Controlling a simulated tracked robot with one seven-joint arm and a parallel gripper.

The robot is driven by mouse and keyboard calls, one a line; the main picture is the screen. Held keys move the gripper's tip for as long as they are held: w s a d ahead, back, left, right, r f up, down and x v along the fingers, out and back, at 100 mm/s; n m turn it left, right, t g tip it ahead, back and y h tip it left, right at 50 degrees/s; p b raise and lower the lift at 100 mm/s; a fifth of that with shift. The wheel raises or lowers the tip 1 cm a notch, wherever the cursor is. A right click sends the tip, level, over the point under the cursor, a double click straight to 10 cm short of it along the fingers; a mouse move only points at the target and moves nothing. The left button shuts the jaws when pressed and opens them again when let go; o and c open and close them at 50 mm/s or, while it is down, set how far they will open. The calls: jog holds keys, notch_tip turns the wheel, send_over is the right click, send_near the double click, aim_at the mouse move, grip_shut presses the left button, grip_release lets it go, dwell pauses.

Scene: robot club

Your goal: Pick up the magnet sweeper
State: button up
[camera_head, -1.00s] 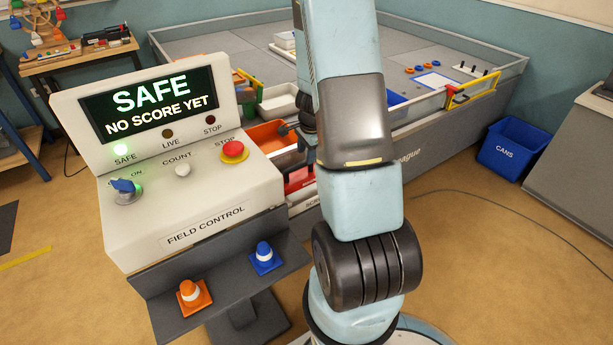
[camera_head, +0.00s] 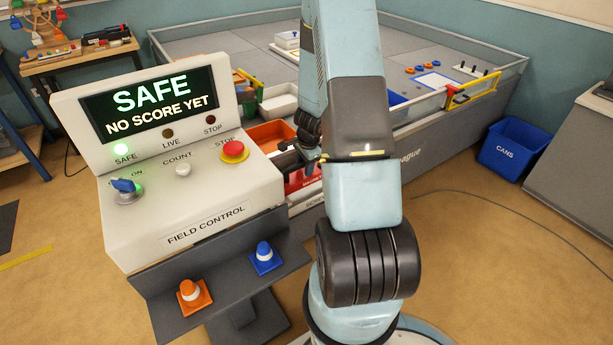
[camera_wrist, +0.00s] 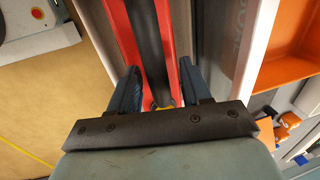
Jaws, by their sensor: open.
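A long red piece with a dark strip along its middle, which I take to be the magnet sweeper, runs up from between my fingers in the wrist view (camera_wrist: 118,22). In the head view a red piece with small white lettering (camera_head: 308,182) shows below my gripper, partly hidden by my arm. My gripper (camera_wrist: 159,88) is open, with one dark finger on each side of the red piece. I cannot tell whether the fingers touch it. In the head view my gripper (camera_head: 299,160) is small and dark, just right of the control desk.
The field control desk (camera_head: 210,205) stands close on the left, with a red stop button (camera_head: 233,151). An orange bin (camera_head: 268,134) also shows in the wrist view (camera_wrist: 290,55). The walled field (camera_head: 440,130) lies behind. A blue cans bin (camera_head: 512,148) stands right; floor before it is open.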

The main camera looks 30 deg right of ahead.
jog(key=shift+c, duration=0.5)
grip_shut()
dwell(0.8)
